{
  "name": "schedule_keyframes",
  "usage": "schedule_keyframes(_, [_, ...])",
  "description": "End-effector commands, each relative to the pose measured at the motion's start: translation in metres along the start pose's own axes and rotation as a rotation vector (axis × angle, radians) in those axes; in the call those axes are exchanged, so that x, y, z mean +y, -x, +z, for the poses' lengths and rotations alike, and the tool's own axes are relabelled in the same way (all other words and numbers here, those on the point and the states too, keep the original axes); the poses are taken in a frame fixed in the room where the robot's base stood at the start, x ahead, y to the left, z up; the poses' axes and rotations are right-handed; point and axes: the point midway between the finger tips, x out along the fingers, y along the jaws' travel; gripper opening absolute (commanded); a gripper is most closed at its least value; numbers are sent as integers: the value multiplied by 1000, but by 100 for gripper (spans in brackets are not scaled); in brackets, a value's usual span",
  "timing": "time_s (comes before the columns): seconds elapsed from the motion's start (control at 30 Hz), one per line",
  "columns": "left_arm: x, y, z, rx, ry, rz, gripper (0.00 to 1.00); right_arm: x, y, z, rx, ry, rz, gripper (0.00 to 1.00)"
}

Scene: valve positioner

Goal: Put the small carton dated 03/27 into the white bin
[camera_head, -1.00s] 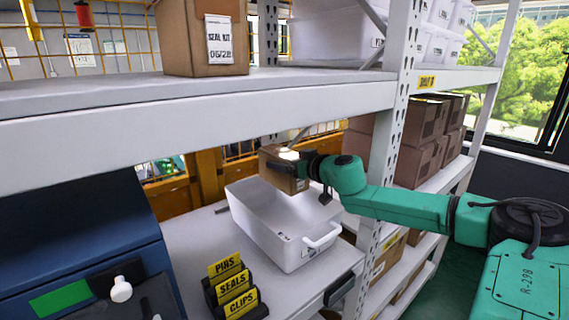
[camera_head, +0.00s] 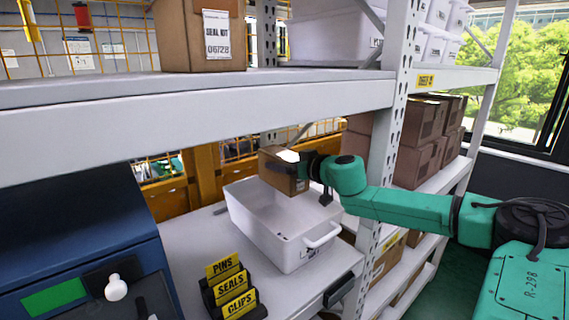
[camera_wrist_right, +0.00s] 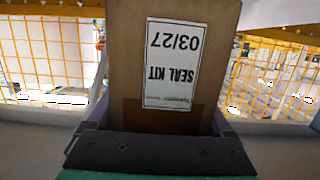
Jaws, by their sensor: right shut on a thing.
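My right gripper (camera_head: 309,170) is shut on a small brown carton (camera_head: 278,172). In the right wrist view the carton (camera_wrist_right: 222,35) fills the middle, and its white label reads SEAL KIT 03/27 upside down. In the head view the carton is above the far part of the white bin (camera_head: 297,256), apart from its rim. The bin is open at the top, stands on the grey bench and looks empty where its inside shows. My left gripper is not in view.
A shelf edge (camera_head: 200,112) runs across above the bench, with a larger carton (camera_head: 198,40) marked 06/28 on it. A perforated upright (camera_head: 392,110) stands right of the bin. Labelled holders (camera_head: 232,285) and a blue machine (camera_head: 85,240) stand at left.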

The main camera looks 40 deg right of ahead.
Motion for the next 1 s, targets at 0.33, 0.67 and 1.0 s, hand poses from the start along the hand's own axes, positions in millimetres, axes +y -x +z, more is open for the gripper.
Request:
schedule_keyframes(0.33, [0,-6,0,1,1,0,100,0,-1,5,2,1,1,2])
schedule_keyframes(0.67, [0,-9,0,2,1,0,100,0,-2,8,2,1,1,2])
schedule_keyframes(1.0, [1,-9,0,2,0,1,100,0,-2,8,3,0,0,2])
